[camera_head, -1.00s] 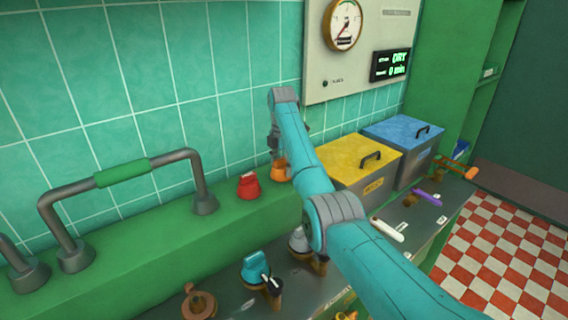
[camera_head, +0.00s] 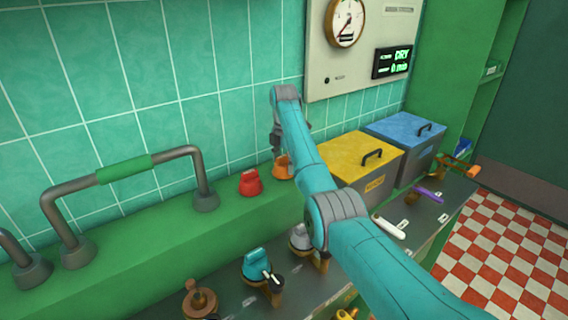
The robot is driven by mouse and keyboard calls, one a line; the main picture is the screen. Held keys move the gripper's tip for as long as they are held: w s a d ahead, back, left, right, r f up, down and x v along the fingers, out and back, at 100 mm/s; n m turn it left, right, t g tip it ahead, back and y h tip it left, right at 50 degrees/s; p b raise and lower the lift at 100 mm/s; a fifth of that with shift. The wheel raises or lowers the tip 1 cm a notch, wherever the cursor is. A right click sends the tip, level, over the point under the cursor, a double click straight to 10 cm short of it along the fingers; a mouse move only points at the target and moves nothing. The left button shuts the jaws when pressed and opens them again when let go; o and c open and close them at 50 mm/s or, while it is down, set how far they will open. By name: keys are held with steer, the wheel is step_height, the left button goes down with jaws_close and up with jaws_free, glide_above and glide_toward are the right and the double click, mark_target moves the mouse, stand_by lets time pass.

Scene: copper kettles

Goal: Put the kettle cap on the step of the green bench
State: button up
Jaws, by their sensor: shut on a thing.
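An orange kettle cap (camera_head: 284,170) is at the back of the green bench, on or just above its raised step (camera_head: 160,240); I cannot tell whether it touches. My gripper (camera_head: 279,151) points down at the cap from above and is shut on it. The fingertips are small and partly hidden by my own arm. A red cap (camera_head: 250,183) stands on the step just left of the orange one. Below the step, a teal-topped kettle (camera_head: 257,262) and a grey-topped kettle (camera_head: 299,238) stand on the grey counter. A brown copper kettle (camera_head: 200,301) is at the lower left.
Metal rails (camera_head: 125,172) with a green grip stand on the step at left. A yellow-lidded box (camera_head: 358,156) and a blue-lidded box (camera_head: 405,130) stand to the right. White, purple and orange handles lie along the counter. The tiled wall (camera_head: 150,70) is close behind.

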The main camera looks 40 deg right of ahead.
steer(key=shift+f, duration=0.35)
steer(key=o, duration=1.1)
